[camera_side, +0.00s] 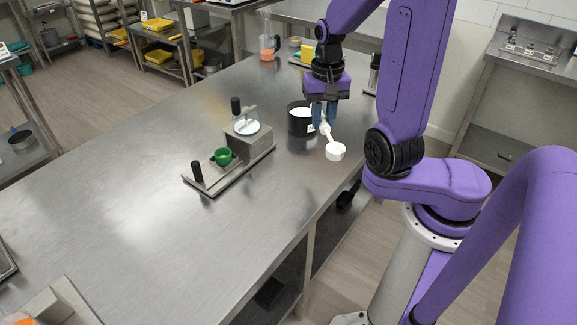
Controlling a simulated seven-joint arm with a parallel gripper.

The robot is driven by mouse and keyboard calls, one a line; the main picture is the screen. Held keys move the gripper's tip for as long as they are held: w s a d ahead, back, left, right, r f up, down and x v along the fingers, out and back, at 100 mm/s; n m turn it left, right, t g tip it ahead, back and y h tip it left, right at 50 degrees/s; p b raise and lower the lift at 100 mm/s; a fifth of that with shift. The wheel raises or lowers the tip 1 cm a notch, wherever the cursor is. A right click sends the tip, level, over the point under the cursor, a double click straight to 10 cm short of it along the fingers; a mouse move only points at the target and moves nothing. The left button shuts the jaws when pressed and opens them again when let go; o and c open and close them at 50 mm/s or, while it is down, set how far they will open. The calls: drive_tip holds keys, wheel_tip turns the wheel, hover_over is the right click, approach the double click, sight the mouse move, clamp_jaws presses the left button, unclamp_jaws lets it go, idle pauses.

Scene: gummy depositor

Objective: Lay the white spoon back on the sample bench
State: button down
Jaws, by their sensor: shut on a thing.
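The white spoon (334,152) has a round bowl that points down and to the right in the side view. Its handle runs up into my gripper (324,121), whose blue fingers are shut on it. The spoon is tilted, with its bowl close to the right edge of the steel sample bench (130,190). I cannot tell whether the bowl touches the bench or hangs just above it. The fingers hide the top of the handle.
A black pot (297,124) with white contents stands just left of my fingers. A steel fixture (250,147) with a green cup (222,156) sits further left. A jug (268,45) and a yellow item (300,56) stand at the back. The bench's front left is largely clear.

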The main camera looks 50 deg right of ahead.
drive_tip(key=s+a+f, duration=0.1)
drive_tip(key=s+a, duration=0.2)
drive_tip(key=s, duration=0.1)
hover_over(287, 161)
drive_tip(key=f, duration=1)
drive_tip(key=shift+s, duration=0.3)
drive_tip(key=shift+w+f, duration=0.2)
drive_tip(key=shift+f, duration=1.55)
drive_tip(key=c, duration=0.9)
unclamp_jaws()
drive_tip(key=shift+f, duration=0.1)
drive_tip(key=shift+c, duration=0.2)
